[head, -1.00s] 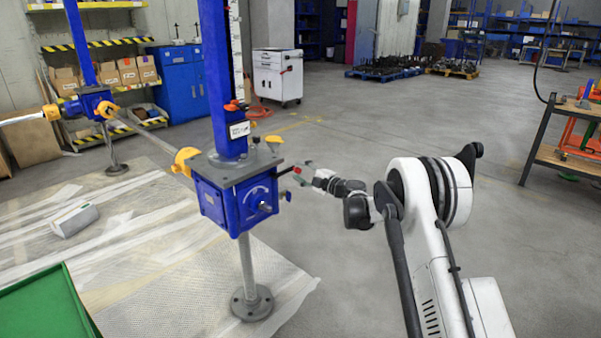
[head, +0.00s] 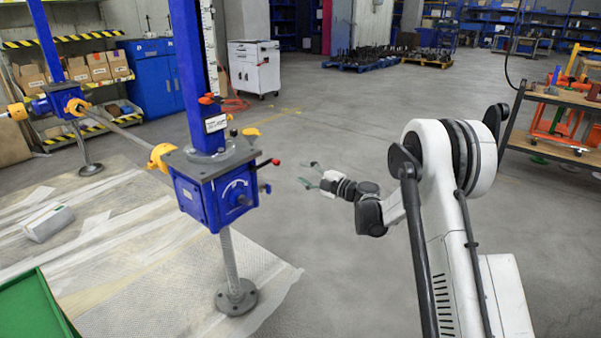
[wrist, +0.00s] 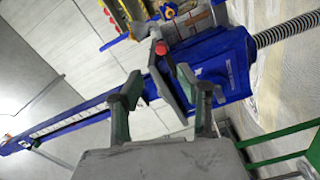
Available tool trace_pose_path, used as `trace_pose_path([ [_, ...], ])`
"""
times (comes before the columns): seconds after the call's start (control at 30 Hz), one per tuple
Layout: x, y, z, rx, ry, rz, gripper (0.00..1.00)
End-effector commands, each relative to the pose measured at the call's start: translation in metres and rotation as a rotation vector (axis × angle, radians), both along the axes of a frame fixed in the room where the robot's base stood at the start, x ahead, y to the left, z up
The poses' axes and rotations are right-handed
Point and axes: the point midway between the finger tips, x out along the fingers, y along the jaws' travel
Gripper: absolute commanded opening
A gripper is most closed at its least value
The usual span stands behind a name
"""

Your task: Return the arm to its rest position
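My white and black arm reaches left from the right side of the head view. My gripper (head: 307,174) is open and empty, with a visible gap to the right of the nearer blue screw jack (head: 212,192). The jack has a lever with a red knob (head: 276,161) on its right side and a dark shaft on its front. In the wrist view, the open fingers (wrist: 158,88) point toward the blue jack (wrist: 215,62), which appears sideways. The red knob (wrist: 160,47) shows beyond the fingertips.
A second blue jack (head: 67,100) stands at the back left, joined by a shaft. A green bin (head: 35,312) is at the lower left. A workbench (head: 560,150) stands at the right. The grey floor behind my arm is clear.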

Motion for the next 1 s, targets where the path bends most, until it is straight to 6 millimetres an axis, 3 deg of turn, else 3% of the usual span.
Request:
trace_pose_path([
  [0.27,0.000,0.000,0.001,0.000,0.003,0.001,0.36],
  [0.47,-0.013,0.004,0.023,0.014,0.092,0.002,0.36],
  [0.77,-0.064,0.011,0.080,0.059,0.388,-0.033,0.36],
  [1.0,-0.119,0.010,0.114,0.099,0.618,-0.108,0.36],
])
